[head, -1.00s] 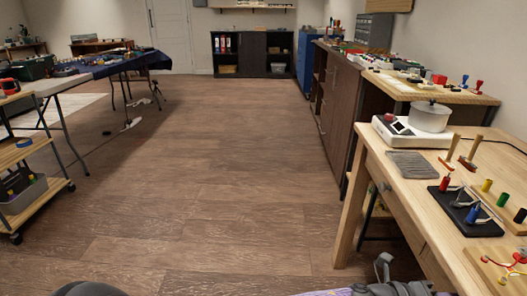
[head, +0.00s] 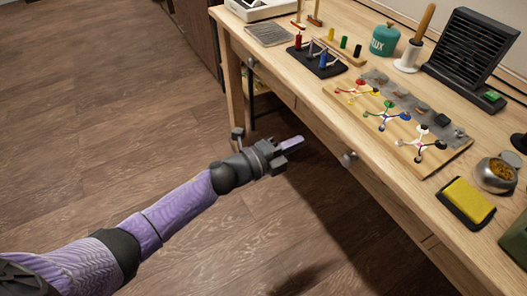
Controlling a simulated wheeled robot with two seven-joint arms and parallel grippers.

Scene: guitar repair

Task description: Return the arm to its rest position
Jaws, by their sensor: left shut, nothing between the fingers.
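My left arm, purple with dark joints, reaches in from the lower left in the head view. Its gripper (head: 292,152) is shut and empty, held over the floor in front of the wooden workbench (head: 300,92). The gripper appears apart from the bench front and its drawer knobs. My right gripper is not in view.
On the bench are a wooden board with coloured wire pieces (head: 398,130), a black tool stand (head: 316,60), a green flux jar (head: 384,40), a yellow sponge (head: 467,200) and a black slatted unit (head: 472,55). The wooden floor (head: 90,110) at left is clear.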

